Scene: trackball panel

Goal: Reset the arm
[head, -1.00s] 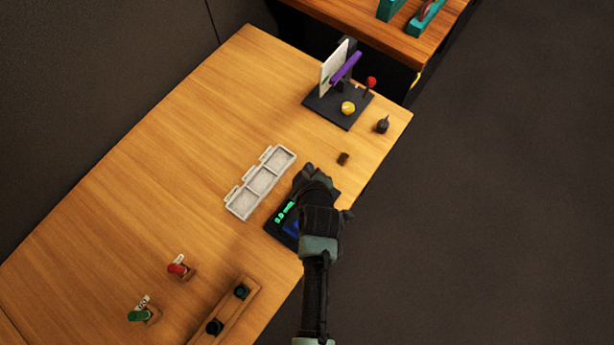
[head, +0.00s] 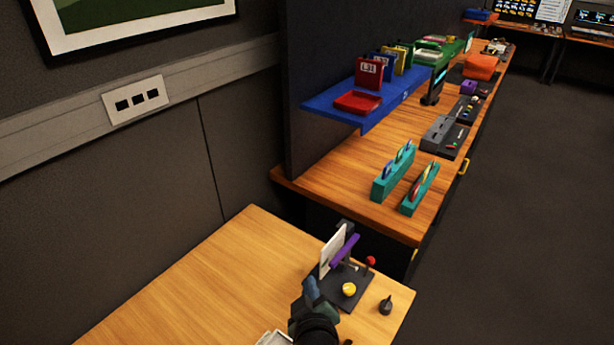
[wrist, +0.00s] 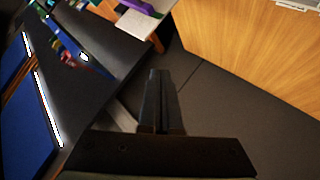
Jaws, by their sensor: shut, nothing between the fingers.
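My gripper shows in the wrist view (wrist: 159,88), with its two dark fingers together and nothing between them. They point out over dark floor, apart from any surface. In the head view, part of my arm shows at the bottom centre, in front of the wooden table (head: 190,290); the fingertips are not clear there. The dark panel with the green display is out of the head view.
A black stand (head: 330,290) with a white plate, purple bar and yellow knob is close beside my arm. A black knob (head: 386,305) sits right of it. A white tray (head: 272,339) is partly cut off. A second bench (head: 345,181) stands behind. Floor at right is clear.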

